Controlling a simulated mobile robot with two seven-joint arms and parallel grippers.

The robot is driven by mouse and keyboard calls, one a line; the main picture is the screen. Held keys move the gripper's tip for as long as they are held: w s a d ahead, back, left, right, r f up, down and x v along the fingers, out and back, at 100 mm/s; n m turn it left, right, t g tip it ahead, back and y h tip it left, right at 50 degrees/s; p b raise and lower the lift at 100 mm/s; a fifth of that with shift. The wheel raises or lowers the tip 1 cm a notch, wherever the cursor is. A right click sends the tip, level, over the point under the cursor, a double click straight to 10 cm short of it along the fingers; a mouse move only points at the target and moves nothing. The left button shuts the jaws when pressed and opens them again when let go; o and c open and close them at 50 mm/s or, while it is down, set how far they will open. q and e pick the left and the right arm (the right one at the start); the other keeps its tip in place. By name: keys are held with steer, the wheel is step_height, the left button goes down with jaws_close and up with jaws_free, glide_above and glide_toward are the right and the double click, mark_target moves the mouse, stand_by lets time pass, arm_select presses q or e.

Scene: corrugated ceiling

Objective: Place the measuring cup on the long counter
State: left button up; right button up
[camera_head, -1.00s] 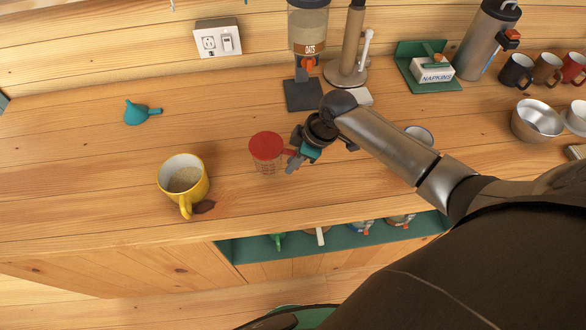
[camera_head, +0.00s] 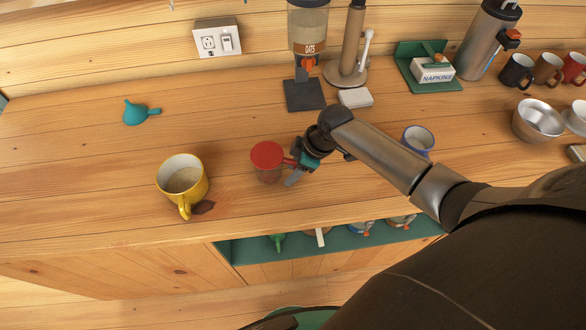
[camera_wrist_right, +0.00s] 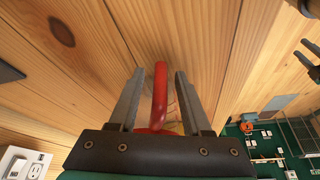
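The measuring cup (camera_head: 268,156) has a red top and red handle above a see-through body. In the head view it appears upright on the long wooden counter (camera_head: 90,215), right of a yellow mug (camera_head: 183,178). My right gripper (camera_head: 293,174) is at the cup's right side, by its handle. In the right wrist view the red handle (camera_wrist_right: 159,95) stands between the two fingers (camera_wrist_right: 159,98), with a gap on each side, so the gripper is open around it. The cup's body is mostly hidden there.
A teal funnel (camera_head: 140,112) lies at the back left. The counter between funnel and dispenser is clear.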

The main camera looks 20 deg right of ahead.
steer(key=shift+r, duration=0.2)
steer(key=p+v, duration=0.1)
steer(key=v, duration=1.1)
steer(key=shift+p, duration=0.35)
